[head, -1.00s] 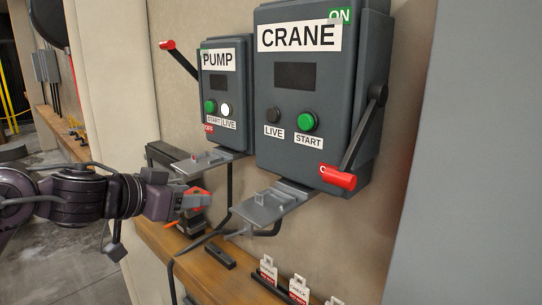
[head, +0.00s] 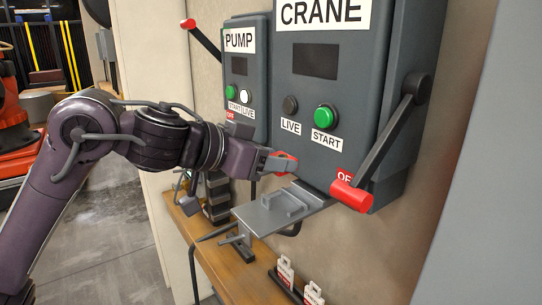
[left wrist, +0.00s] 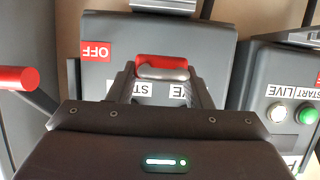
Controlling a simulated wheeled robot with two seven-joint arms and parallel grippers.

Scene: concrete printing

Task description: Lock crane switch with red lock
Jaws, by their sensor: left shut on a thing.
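The grey CRANE switch box (head: 300,100) hangs on the wall. Its lever (head: 385,140) points down, with its red handle (head: 352,195) beside a partly hidden red OFF label. My left gripper (head: 270,164) is shut on the red lock (head: 285,158), held just in front of the box's lower left, above the grey bracket plate (head: 262,216) that juts out below the box. In the left wrist view the red lock (left wrist: 162,62) sits between the fingertips, apart from the lever handle (left wrist: 16,78). My right gripper is not in view.
The PUMP box (head: 245,75) with its raised red-handled lever (head: 189,24) is to the left. A wooden shelf (head: 225,268) runs below, with white tags (head: 286,270) standing in a holder. Dark stacked items (head: 217,195) stand farther back on the shelf.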

